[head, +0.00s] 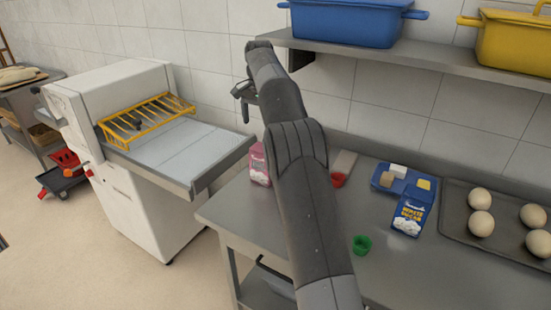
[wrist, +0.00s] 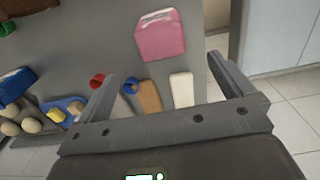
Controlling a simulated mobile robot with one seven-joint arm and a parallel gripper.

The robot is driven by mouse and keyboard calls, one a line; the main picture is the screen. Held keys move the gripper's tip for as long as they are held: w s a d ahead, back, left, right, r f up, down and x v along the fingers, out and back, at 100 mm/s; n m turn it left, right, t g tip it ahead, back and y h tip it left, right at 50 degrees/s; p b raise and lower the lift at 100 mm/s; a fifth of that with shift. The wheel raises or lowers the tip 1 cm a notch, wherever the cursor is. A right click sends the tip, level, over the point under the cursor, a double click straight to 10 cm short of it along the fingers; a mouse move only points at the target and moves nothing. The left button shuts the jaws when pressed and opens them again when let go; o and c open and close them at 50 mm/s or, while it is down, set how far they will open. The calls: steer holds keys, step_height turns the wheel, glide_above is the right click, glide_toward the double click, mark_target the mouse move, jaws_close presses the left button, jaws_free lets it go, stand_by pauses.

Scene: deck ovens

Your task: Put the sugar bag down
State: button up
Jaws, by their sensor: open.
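A blue pack whose label seems to read "sugar" (head: 408,215) stands on the steel table, right of the middle in the head view. A pink pack (head: 260,163) stands near the table's left end, partly behind my arm; its print is too small to read. The pink pack also shows in the wrist view (wrist: 160,38), beyond my fingertips and apart from them. My gripper (wrist: 165,78) is open, with nothing between its fingers. In the head view my gripper (head: 246,96) is above the table's left end, higher than the pink pack.
A green cup (head: 362,245) and a red cup (head: 338,179) stand on the table. A blue tray (head: 385,181) with small blocks and a dark tray (head: 456,222) with several eggs lie at right. A shelf (head: 420,62) with blue and yellow bins overhangs. A white machine (head: 135,190) stands left.

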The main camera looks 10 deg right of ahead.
steer(key=s+r+n+t, duration=0.15)
steer(key=s+r, duration=0.35)
steer(key=s, duration=0.6)
steer(key=s+r+n+t, duration=0.1)
steer(key=s+r+n, duration=0.2)
steer(key=s+r, duration=0.55)
steer(key=s+f+n+t, duration=0.1)
steer(key=s+f, duration=0.4)
steer(key=s, duration=0.4)
steer(key=s+a+f+n+t, duration=0.1)
steer(key=s+f, duration=0.3)
steer(key=s, duration=0.6)
steer(key=s+a+f+n+t, duration=0.1)
steer(key=s+f+n, duration=0.1)
steer(key=s+f, duration=0.3)
steer(key=s, duration=0.4)
steer(key=shift+s+f, duration=0.35)
steer(key=shift+o, duration=0.2)
steer(key=shift+a+n, duration=0.1)
steer(key=shift+n, duration=0.15)
